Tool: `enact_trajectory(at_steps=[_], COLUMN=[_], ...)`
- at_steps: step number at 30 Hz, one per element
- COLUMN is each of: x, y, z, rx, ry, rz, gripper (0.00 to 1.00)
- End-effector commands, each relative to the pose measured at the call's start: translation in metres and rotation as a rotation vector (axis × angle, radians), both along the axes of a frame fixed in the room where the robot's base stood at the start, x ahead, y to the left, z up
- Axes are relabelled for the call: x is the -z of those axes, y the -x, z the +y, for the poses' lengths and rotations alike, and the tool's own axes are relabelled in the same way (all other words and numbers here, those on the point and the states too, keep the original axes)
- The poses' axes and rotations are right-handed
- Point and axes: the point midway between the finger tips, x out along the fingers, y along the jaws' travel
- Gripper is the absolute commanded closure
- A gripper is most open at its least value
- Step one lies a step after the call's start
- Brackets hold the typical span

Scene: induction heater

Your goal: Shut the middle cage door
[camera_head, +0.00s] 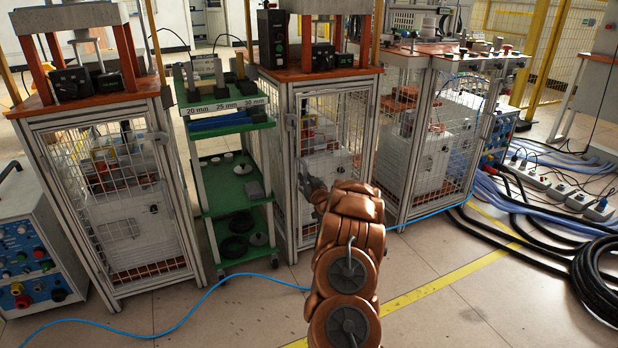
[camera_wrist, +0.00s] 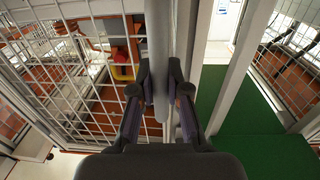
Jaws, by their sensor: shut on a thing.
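The middle cage (camera_head: 335,135) stands in the centre of the head view, with a white mesh door (camera_head: 330,120) on its front. My arm reaches up to it from below, and my gripper (camera_head: 312,188) is at the left side of the door, partly hidden by my wrist. In the wrist view my gripper (camera_wrist: 160,88) has its two fingers on either side of a grey upright bar (camera_wrist: 158,40) and is shut on it. The bar runs beside the door's mesh (camera_wrist: 95,75). I cannot tell whether the door is fully flush with its frame.
A green shelf trolley (camera_head: 222,195) stands left of the middle cage. Other cages stand at the left (camera_head: 115,205) and right (camera_head: 425,140). A blue cable (camera_head: 215,290) and black cables (camera_head: 530,250) lie on the floor. The floor in front is otherwise mostly clear.

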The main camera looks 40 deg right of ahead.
Motion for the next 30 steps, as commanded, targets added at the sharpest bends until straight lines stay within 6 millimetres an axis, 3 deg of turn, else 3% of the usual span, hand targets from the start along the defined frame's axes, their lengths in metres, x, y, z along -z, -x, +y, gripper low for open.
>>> enact_trajectory(at_steps=[7, 17, 18, 24, 30], x=[-0.002, -0.001, -0.001, -0.001, -0.001], y=[-0.02, -0.023, -0.023, -0.023, -0.023], z=[-0.004, -0.004, -0.004, -0.004, -0.003], rx=[0.002, 0.001, 0.001, 0.001, 0.0], ry=[0.001, 0.0, 0.0, 0.0, 0.0], rz=[-0.001, -0.003, -0.003, -0.002, -0.002], gripper=[1.0, 1.0, 0.84, 0.63, 0.59])
